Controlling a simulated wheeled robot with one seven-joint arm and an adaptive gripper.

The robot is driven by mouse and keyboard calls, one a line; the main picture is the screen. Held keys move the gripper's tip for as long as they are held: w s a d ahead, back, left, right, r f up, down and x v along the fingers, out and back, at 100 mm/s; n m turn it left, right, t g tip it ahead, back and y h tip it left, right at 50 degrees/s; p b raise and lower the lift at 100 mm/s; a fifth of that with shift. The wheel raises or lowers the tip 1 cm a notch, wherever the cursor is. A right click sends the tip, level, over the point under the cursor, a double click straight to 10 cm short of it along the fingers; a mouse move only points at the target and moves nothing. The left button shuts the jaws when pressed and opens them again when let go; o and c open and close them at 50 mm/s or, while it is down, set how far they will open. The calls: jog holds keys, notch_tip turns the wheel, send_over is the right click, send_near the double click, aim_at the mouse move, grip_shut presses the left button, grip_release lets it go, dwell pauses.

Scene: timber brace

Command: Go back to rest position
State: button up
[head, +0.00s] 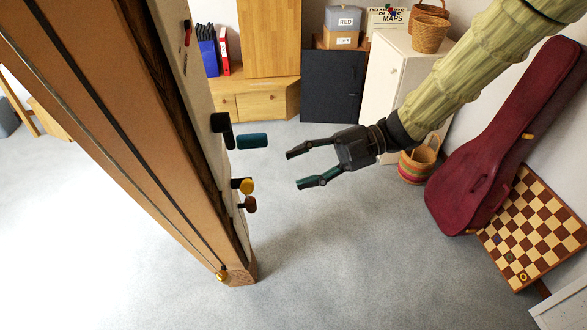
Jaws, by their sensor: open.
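My gripper (303,167) is in the middle of the head view, at the end of my arm that reaches in from the upper right. Its two dark fingers are spread apart and point left, with nothing between them. A tall tilted timber brace (110,115) stands on the left. On its pale side are a black lever with a teal handle (253,141), a yellow knob (247,186), a dark red knob (250,204) and a red piece (187,33) higher up. The gripper is to the right of the teal handle, apart from it.
A dark red instrument case (490,150) and a chessboard (535,225) lean at the right. A striped basket (418,163) stands behind my arm. A white cabinet (392,85), dark cabinet (333,88) and wooden cabinet (262,100) line the back. The grey floor (350,260) below the gripper is clear.

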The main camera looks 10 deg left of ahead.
dwell(0.4)
jog(key=w+d+f+m+t+p, duration=0.1)
jog(key=w+d+f+m+t, duration=0.15)
jog(key=f+m+t, duration=0.5)
jog(key=w+d+f+m+t+p, duration=0.1)
jog(key=w+d+f+m+t, duration=0.2)
jog(key=f+m, duration=0.85)
jog(key=s+d+f+m+t+h, duration=0.1)
jog(key=s+d+f+m+h, duration=0.25)
jog(key=d+f, duration=0.3)
jog(key=s+d+f+m+h, duration=0.3)
jog(key=s+d+f+m, duration=0.15)
jog(key=f, duration=0.35)
jog(key=s+d+f+m+g+h+p, duration=0.1)
jog(key=s+d+f+m+g+h, duration=0.1)
jog(key=s+d, duration=0.6)
jog(key=s+d+f+m+g+h+p, duration=0.1)
jog(key=s+d+f+m+h, duration=0.3)
jog(key=s, duration=0.9)
jog(key=d+f+m+g, duration=0.1)
jog(key=d+f, duration=0.2)
jog(key=d, duration=0.2)
jog(key=shift+s+f+m+h, duration=0.3)
jog(key=shift+s+h, duration=0.05)
jog(key=shift+s, duration=0.05)
